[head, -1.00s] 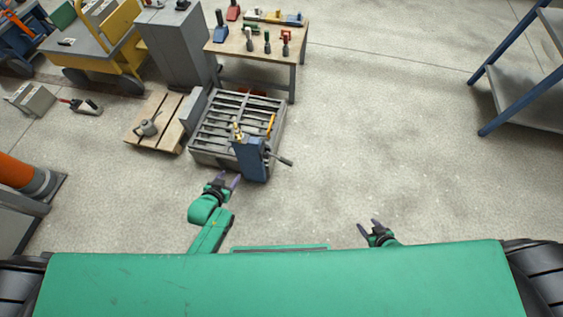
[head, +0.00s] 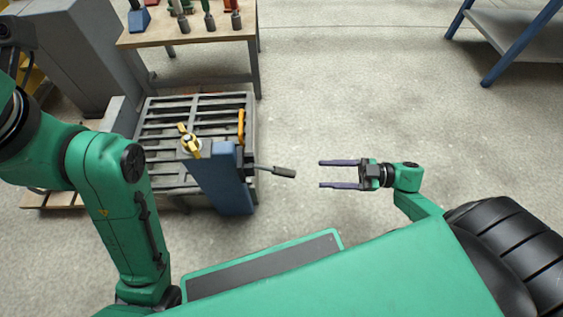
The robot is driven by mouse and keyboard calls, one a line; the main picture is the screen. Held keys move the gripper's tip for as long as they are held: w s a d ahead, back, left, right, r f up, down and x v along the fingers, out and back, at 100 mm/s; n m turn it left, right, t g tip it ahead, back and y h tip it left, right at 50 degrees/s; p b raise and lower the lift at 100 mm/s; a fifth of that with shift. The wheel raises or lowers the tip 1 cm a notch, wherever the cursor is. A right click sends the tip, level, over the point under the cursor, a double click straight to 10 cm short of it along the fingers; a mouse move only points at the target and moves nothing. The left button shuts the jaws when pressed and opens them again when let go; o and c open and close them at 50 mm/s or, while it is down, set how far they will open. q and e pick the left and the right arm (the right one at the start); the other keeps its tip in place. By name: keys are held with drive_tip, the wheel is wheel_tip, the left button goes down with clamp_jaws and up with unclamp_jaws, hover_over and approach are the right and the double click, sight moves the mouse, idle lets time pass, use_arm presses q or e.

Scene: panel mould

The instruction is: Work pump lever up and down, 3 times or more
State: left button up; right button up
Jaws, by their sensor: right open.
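The pump is a blue upright housing (head: 222,180) at the near right corner of the grey slatted panel mould (head: 172,110). Its pump lever (head: 276,171) sticks out to the right, a thin bar with a dark grip at its end. My right gripper (head: 320,174) is open and empty, to the right of the lever grip. Its two purple fingers point left toward the grip, with a gap between. My left arm (head: 130,205) rises at the left; its gripper is not in view.
A yellow valve-like fitting (head: 189,140) and an orange handle (head: 241,126) stand by the pump. A workbench (head: 205,38) with tools stands behind, beside a grey cabinet (head: 80,50). A blue-framed shelf (head: 515,40) is at the far right. The floor right of the pump is clear.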

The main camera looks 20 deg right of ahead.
sight(295, 173)
drive_tip(key=b+x, duration=0.2)
drive_tip(key=x, duration=0.9)
drive_tip(key=shift+w+a+f+b, duration=0.1)
drive_tip(key=shift+w+a+b, duration=0.05)
drive_tip(key=shift+a+b, duration=0.25)
clamp_jaws()
idle(0.5)
